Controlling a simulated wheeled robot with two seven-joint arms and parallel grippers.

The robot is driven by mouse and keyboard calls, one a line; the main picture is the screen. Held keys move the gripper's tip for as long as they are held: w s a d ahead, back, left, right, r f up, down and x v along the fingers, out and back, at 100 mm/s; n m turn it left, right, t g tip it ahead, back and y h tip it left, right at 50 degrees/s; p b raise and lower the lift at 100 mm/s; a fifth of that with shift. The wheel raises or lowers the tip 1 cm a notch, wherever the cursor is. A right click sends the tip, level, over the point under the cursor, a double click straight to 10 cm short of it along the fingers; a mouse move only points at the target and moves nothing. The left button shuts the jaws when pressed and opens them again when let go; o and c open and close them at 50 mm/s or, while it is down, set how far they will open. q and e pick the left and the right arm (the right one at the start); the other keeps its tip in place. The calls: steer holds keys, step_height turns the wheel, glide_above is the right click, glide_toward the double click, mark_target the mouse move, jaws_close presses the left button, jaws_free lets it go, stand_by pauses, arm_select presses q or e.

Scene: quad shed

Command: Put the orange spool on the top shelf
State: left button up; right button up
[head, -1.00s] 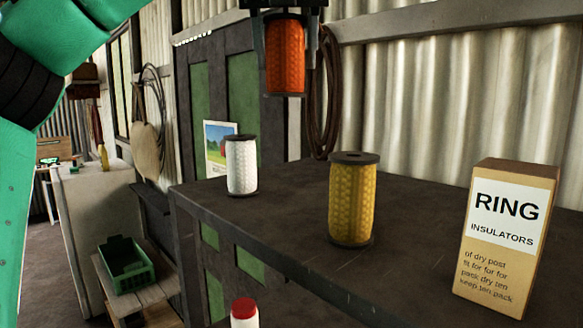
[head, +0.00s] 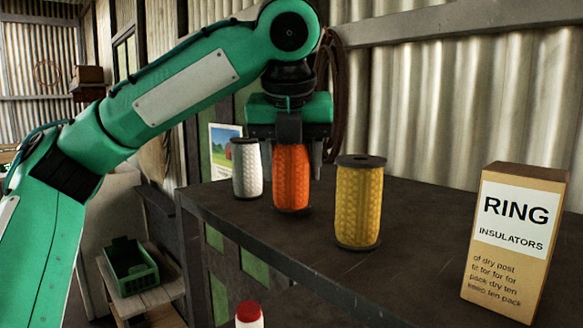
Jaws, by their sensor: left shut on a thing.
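The orange spool (head: 292,180) is upright between a white spool (head: 247,170) and a yellow spool (head: 359,205) at the top shelf (head: 425,205). My left gripper (head: 291,140) points down from above and is shut on the orange spool's upper part. The spool's base appears at the shelf surface near its front edge; I cannot tell whether it touches. The gripper hides the spool's top. My right gripper is not in view.
A cardboard box marked RING INSULATORS (head: 513,240) stands at the right of the shelf. A bottle with a red cap (head: 249,312) is below the front edge. A green crate (head: 130,267) sits on a low wooden stand at left. Bare shelf lies between yellow spool and box.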

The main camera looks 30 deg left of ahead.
arm_select(q)
steer(key=shift+w+f, duration=0.1)
steer(key=shift+f, duration=0.4)
steer(key=shift+a, duration=0.1)
steer(key=shift+f, duration=0.1)
steer(key=o, duration=1.1)
steer(key=shift+b+v, duration=0.55)
steer(key=shift+v, duration=5.65)
